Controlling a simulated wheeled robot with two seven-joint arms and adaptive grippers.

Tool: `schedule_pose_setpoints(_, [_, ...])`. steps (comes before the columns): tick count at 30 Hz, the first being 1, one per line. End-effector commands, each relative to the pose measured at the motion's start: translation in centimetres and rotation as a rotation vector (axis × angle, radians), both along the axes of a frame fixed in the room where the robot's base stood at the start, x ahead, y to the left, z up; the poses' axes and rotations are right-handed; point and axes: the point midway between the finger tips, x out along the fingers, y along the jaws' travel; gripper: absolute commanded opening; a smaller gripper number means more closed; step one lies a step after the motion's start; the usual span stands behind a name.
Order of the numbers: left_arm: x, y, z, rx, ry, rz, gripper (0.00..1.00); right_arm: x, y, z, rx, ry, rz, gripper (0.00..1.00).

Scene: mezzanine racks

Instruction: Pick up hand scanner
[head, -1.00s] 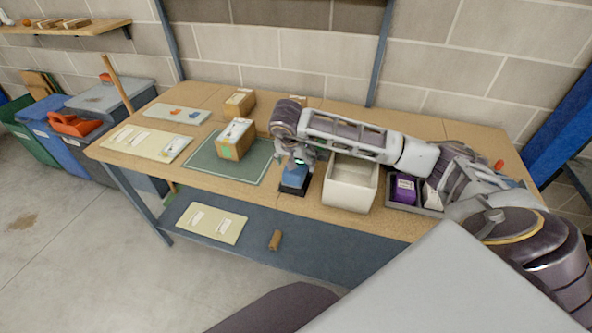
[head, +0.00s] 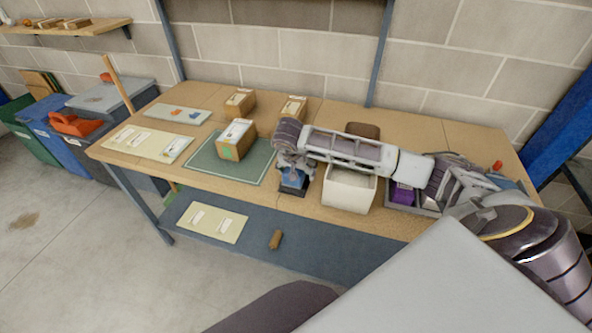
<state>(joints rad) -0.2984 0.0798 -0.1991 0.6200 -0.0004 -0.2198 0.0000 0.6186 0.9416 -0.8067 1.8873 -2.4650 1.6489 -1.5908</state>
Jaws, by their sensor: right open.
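The blue hand scanner (head: 292,180) sits in a dark holder (head: 288,192) near the front edge of the workbench (head: 330,225), left of a cream bin. My right gripper (head: 293,172) reaches in from the right and points down at the scanner's top. It is open, with its fingers close about or just above the scanner; I cannot tell whether they touch it. The arm and fingers hide the scanner's upper part. My left gripper is out of view.
The open cream bin (head: 347,190) stands just right of the scanner, with a grey tray holding a purple box (head: 402,194) beyond it. A cardboard box (head: 236,140) stands on the green mat (head: 252,168) to the left. Two smaller boxes stand behind.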

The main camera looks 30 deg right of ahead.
Motion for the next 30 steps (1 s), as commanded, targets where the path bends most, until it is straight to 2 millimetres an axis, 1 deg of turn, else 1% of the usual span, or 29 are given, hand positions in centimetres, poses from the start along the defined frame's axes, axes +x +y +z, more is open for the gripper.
schedule_pose_setpoints(3, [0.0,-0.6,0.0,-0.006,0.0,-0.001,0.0,0.0,0.0,0.0,0.001,-0.001,0.0,0.86])
schedule_pose_setpoints(6, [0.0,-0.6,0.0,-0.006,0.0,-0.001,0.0,0.0,0.0,0.0,0.001,-0.001,0.0,0.86])
schedule_pose_setpoints(21, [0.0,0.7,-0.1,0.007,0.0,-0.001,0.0,0.0,0.0,-0.1,0.0,-0.001,0.0,0.86])
schedule_pose_setpoints(30, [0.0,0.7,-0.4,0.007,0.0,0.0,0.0,0.1,0.0,-0.3,0.0,-0.002,0.001,0.86])
